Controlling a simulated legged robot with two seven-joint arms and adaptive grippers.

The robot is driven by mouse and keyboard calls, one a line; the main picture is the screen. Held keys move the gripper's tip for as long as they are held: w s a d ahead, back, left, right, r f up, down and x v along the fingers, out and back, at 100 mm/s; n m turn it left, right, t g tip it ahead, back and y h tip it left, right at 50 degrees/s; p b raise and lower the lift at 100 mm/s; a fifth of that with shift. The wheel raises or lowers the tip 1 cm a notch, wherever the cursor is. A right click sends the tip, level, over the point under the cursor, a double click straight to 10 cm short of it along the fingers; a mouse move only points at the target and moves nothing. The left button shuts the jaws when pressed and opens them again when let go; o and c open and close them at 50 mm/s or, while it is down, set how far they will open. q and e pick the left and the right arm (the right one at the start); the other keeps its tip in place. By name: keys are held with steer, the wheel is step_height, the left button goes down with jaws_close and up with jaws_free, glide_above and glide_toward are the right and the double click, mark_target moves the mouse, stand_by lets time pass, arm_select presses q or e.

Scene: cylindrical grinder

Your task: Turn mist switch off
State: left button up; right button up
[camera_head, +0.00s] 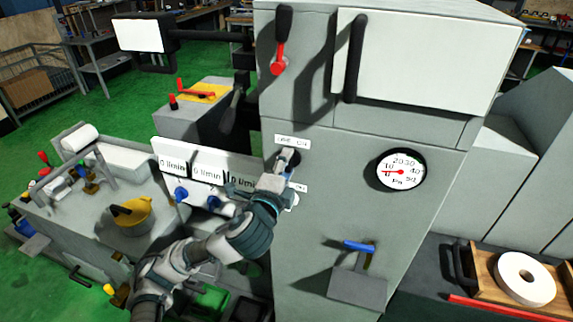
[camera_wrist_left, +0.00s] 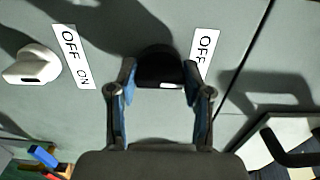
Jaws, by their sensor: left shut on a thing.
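My left gripper (camera_head: 287,158) reaches from the left to the front panel of the tall grey machine (camera_head: 330,215). In the left wrist view, the gripper (camera_wrist_left: 160,90) has its two blue-padded fingers on either side of a round black knob (camera_wrist_left: 158,66) and is shut on it. The knob has a small white mark at its lower edge. A label reading OFF (camera_wrist_left: 205,52) is beside it, partly hidden by a finger. A white knob (camera_wrist_left: 32,64) with an OFF / ON label (camera_wrist_left: 73,56) is to the left. I cannot tell which knob is the mist switch. My right gripper is not in view.
A pressure gauge (camera_head: 401,170) is to the right on the panel. A blue-handled lever (camera_head: 359,247) is below it, and a red-and-black lever (camera_head: 280,55) is above. Flow meters (camera_head: 207,174) with blue knobs stand beside my forearm. A grinding wheel (camera_head: 524,280) lies at lower right.

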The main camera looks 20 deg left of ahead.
arm_select(q)
steer(key=shift+f, duration=0.3)
steer(key=o, duration=1.1)
steer(key=shift+c, duration=0.2)
steer(key=shift+o, duration=0.5)
steer(key=shift+w+a, duration=0.1)
steer(key=shift+r, duration=0.1)
steer(key=s, duration=0.7)
steer(key=shift+s+a, duration=0.2)
